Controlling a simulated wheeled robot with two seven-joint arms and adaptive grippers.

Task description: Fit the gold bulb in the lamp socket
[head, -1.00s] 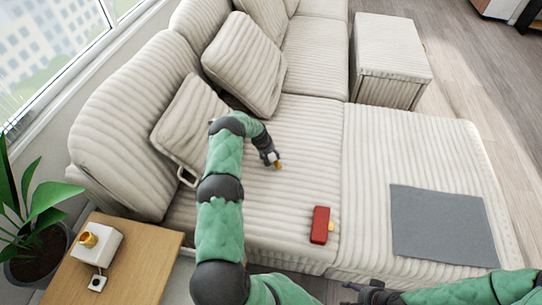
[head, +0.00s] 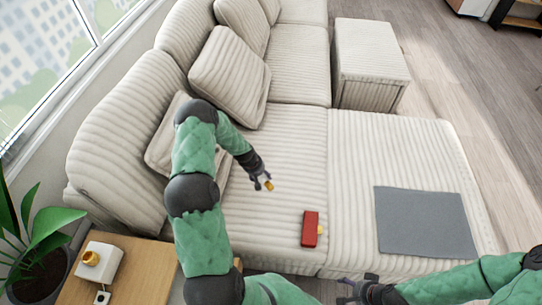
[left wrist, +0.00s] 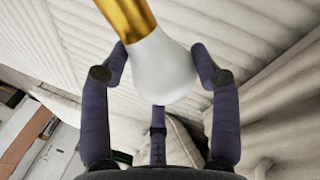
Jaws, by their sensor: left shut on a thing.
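The gold bulb (left wrist: 162,70), with a white globe and a gold base, is held in my left gripper (left wrist: 163,78) in the left wrist view. The fingers close around the white globe and the gold base points away from the palm. In the head view my left gripper (head: 262,182) is above the sofa seat with the bulb's gold end (head: 268,186) showing. The lamp socket (head: 91,258) is a gold ring on a white block (head: 104,262) on the side table at the lower left, well apart from the bulb. My right gripper (head: 352,290) is low at the bottom edge, its fingers small and unclear.
A grey mat (head: 425,222) lies to the right. The wooden side table (head: 140,270) also bears a small white switch (head: 102,298). A potted plant (head: 35,235) stands left of it.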

